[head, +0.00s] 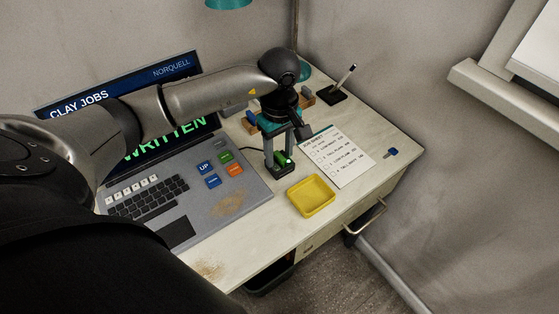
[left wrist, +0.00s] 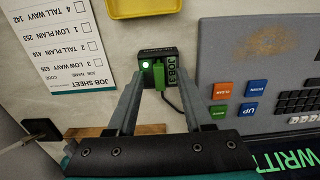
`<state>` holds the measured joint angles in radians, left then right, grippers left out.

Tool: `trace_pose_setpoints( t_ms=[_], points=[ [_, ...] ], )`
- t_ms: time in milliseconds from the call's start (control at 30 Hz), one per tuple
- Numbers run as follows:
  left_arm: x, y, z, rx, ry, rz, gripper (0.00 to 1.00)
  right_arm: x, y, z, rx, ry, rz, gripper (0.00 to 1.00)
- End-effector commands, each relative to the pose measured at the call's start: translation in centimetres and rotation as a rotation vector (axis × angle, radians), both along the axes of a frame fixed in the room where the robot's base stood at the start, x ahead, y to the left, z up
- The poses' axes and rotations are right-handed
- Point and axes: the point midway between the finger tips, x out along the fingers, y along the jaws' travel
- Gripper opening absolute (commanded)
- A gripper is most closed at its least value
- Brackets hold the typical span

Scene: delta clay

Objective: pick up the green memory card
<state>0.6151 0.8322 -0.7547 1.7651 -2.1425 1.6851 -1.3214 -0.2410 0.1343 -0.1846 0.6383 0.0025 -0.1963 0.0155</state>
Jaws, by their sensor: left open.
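The green memory card (head: 282,159) stands in a small dark reader block (head: 283,171) on the desk, beside the keyboard unit. In the left wrist view the card (left wrist: 158,77) shows between my two fingers, in front of the block (left wrist: 172,55) with its lit green light and a "JOB" label. My left gripper (head: 278,157) points down over the block. Its jaws are open, one finger on each side of the card, with a gap on both sides in the left wrist view (left wrist: 158,84). My right gripper does not show.
A yellow tray (head: 311,207) lies just in front of the block, and a job sheet (head: 350,158) to its right. The keyboard unit (head: 247,187) fills the left. A blue item (head: 391,153) lies near the right edge. A pen stand (head: 331,95) is at the back.

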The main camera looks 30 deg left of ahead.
Motion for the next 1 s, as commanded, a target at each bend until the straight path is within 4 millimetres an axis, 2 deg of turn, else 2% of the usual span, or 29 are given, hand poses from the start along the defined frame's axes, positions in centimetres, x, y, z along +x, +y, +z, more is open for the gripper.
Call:
trace_pose_setpoints(
  t_ms=[167,633,1000],
  points=[
    [0.05,0.01,0.09,0.000,-0.002,0.000,0.51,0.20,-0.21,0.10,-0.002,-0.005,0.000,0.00],
    [0.04,0.02,0.11,0.000,-0.002,0.000,0.00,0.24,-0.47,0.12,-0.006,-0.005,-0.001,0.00],
    [0.04,0.03,0.12,0.000,-0.002,0.000,0.00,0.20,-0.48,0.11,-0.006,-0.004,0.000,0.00]
  ],
)
